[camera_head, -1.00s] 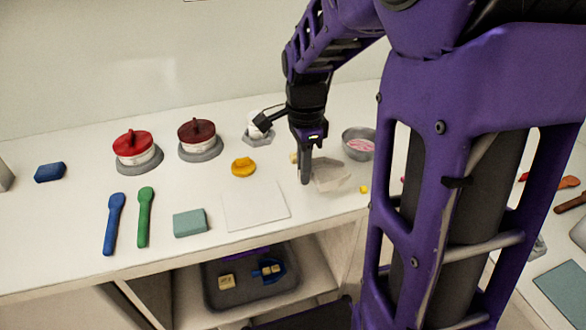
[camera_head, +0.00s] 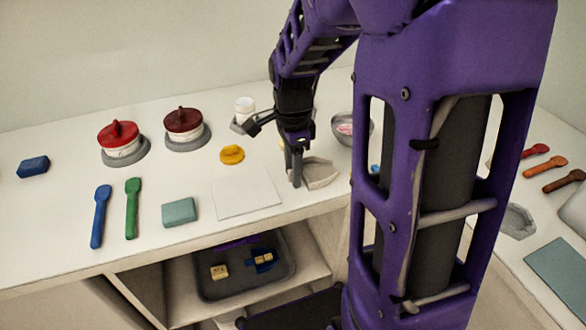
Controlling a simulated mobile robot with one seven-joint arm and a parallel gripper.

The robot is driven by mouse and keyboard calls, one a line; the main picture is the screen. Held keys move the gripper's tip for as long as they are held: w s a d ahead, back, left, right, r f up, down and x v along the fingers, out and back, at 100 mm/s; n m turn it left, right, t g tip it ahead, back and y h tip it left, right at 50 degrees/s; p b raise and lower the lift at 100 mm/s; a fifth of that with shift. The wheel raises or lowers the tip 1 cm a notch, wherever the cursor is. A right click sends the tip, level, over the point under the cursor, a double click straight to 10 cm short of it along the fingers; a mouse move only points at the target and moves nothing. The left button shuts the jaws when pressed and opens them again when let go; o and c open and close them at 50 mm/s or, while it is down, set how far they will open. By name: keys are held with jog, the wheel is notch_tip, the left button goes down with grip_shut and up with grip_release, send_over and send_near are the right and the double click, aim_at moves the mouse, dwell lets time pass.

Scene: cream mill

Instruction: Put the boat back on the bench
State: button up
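The boat, a pale grey, shallow, many-sided dish (camera_head: 322,173), is at the bench's front part, right of the white sheet. It looks about level, with its hollow facing up. My gripper (camera_head: 296,180) points down at the boat's left edge, its dark fingers overlapping that rim in the picture. The fingers are seen nearly edge-on, so I cannot tell whether they still pinch the rim. I also cannot tell whether the boat's underside touches the white bench (camera_head: 60,215). A similar grey dish (camera_head: 518,221) sits on the right-hand bench.
A metal bowl with pink contents (camera_head: 343,128) stands behind the boat. A white sheet (camera_head: 246,194), a yellow piece (camera_head: 232,154) and a teal block (camera_head: 180,212) lie to the left. A dark tray (camera_head: 215,291) sits on the shelf below. My arm hides the bench's right part.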

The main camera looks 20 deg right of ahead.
notch_tip(320, 180, up, 12)
jog(key=p, duration=0.2)
jog(key=shift+r, duration=0.2)
dwell(0.3)
